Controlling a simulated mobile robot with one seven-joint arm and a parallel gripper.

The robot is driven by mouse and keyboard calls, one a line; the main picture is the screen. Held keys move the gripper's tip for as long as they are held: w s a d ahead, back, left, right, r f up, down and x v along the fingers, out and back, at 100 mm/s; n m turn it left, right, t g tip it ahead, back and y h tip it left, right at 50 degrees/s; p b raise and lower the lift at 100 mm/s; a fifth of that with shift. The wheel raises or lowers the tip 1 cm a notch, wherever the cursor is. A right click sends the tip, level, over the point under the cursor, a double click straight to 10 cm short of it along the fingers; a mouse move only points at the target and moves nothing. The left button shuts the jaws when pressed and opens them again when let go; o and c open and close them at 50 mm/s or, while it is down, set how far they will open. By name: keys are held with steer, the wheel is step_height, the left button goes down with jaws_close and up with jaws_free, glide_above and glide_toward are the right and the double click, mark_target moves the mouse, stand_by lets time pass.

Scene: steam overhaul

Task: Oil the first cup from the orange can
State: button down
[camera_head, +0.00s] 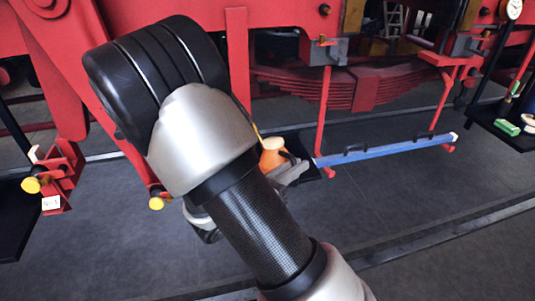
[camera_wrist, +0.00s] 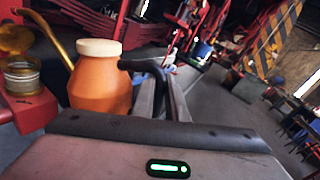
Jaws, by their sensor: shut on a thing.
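The orange can (camera_wrist: 100,85) has a pale cap, a thin brass spout and a black handle. In the wrist view it stands upright beside my gripper (camera_wrist: 163,85), which is shut on its black handle. The spout points up and left, towards a small metal cup (camera_wrist: 22,77) on a red bracket, with an amber lid above it. In the head view the can (camera_head: 271,155) is partly hidden by my arm. Yellow-capped fittings sit on red brackets at the left (camera_head: 31,185) and nearer the middle (camera_head: 156,203); I cannot tell which is the cup.
A small white tag (camera_head: 51,203) hangs at the left bracket. A blue bar (camera_head: 390,149) with black handles lies right of the can. Red leaf springs (camera_head: 320,88) and red frame posts stand behind. A dark shelf (camera_head: 500,130) with small items is at right.

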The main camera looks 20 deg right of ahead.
steer(key=shift+f+n+p, duration=0.25)
steer(key=shift+n+p, duration=0.25)
steer(key=shift+r+p, duration=0.25)
steer(key=shift+p, duration=0.3)
steer(key=shift+f+n, duration=0.1)
steer(key=shift+n, duration=0.2)
steer(key=shift+w+r+n+p, duration=0.3)
steer(key=shift+n+p, duration=0.2)
steer(key=shift+p, duration=0.95)
steer(key=shift+r, duration=0.2)
stand_by(3.0)
steer(key=shift+w+a+r+n+g+p, duration=0.1)
steer(key=shift+r+n+g+p, duration=0.3)
steer(key=shift+p, duration=0.65)
stand_by(1.0)
